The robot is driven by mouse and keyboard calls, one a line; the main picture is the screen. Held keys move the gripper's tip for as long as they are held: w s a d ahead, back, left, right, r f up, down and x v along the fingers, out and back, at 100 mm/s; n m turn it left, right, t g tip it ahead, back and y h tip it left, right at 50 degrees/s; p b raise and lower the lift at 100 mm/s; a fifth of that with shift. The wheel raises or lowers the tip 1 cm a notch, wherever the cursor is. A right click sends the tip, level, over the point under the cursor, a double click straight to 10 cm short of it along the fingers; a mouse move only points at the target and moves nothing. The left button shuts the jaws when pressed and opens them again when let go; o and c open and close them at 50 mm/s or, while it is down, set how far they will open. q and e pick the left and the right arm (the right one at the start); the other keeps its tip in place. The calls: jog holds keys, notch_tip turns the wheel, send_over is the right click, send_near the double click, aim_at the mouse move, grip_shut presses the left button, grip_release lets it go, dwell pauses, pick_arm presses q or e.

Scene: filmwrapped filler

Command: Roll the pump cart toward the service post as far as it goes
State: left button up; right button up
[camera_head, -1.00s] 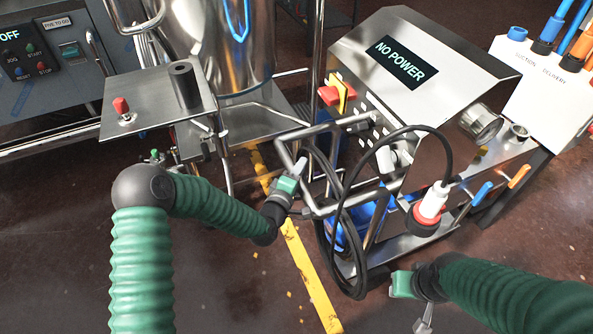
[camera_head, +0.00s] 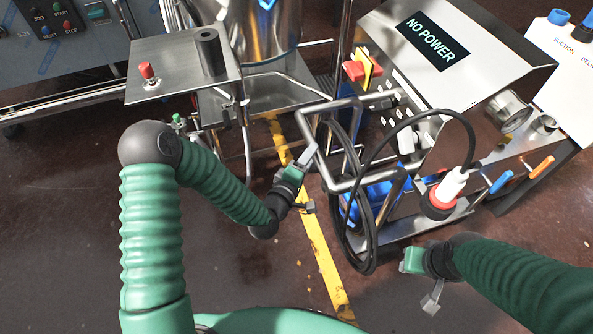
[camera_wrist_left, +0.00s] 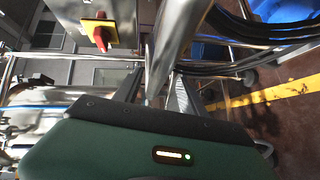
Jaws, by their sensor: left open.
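The pump cart (camera_head: 430,45) is a steel cart at right in the head view. It has a sloped "NO POWER" display, a tubular handle frame (camera_head: 324,170), a looped black cable and a white-red plug. My left gripper (camera_head: 306,157) is open at the left side of that handle. In the left wrist view, a metal bar (camera_wrist_left: 176,42) runs down toward the open fingers (camera_wrist_left: 158,92); whether it lies between them is unclear. My right gripper (camera_head: 425,280) is low, in front of the cart; its jaws are unclear. A white panel marked "SUCTION" (camera_head: 562,62), apparently the service post, stands beyond the cart.
A steel side table (camera_head: 180,75) with a red button stands left of the cart, by a steel vessel (camera_head: 255,40). A control panel (camera_head: 60,35) is at far left. A yellow floor line (camera_head: 322,262) runs beside the cart. Floor at lower left is clear.

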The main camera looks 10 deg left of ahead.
pick_arm(q)
jog(key=v, duration=0.9)
jog(key=shift+s+p, duration=0.25)
jog(key=shift+p, duration=0.2)
jog(key=shift+a+f, duration=0.1)
jog(key=s+a+f+m+g+y, duration=0.4)
jog(key=s+m+g, duration=0.3)
jog(key=m+g, duration=0.4)
jog(key=s+a+r+m+g, duration=0.2)
jog(key=s+a+r+m, duration=0.15)
jog(key=s, duration=0.35)
jog(key=w+p+v, duration=0.2)
jog(key=p+v, duration=0.8)
jog(key=w+r+p+v, duration=0.1)
jog(key=w+p+v, duration=0.1)
jog(key=p+v, duration=0.9)
jog(key=shift+r+n, duration=0.35)
